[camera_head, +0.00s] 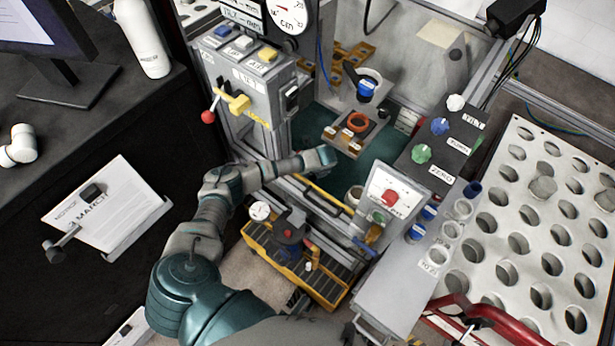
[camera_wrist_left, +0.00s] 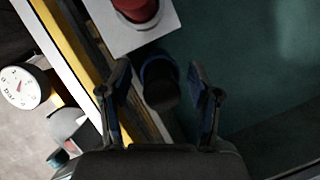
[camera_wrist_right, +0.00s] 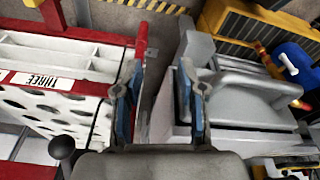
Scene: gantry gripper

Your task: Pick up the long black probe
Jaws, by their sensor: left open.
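My left arm reaches from the bottom left into the framed cell in the head view. Its gripper (camera_head: 325,158) is over the dark green floor of the cell. In the left wrist view the left fingers (camera_wrist_left: 161,100) are wide apart. A dark round object with a blue rim (camera_wrist_left: 160,80) shows between and beyond them; I cannot tell contact or depth. I cannot make out a long black probe for certain in any view. My right gripper (camera_wrist_right: 156,105) is open and empty in the right wrist view; I cannot pick it out in the head view.
A block with an orange ring (camera_head: 357,122) stands in the cell. A red button box (camera_head: 385,198) and frame bars (camera_head: 310,205) edge its near side. A yellow tray (camera_head: 325,288) stands below. A white rack with several holes (camera_head: 520,215) fills the right.

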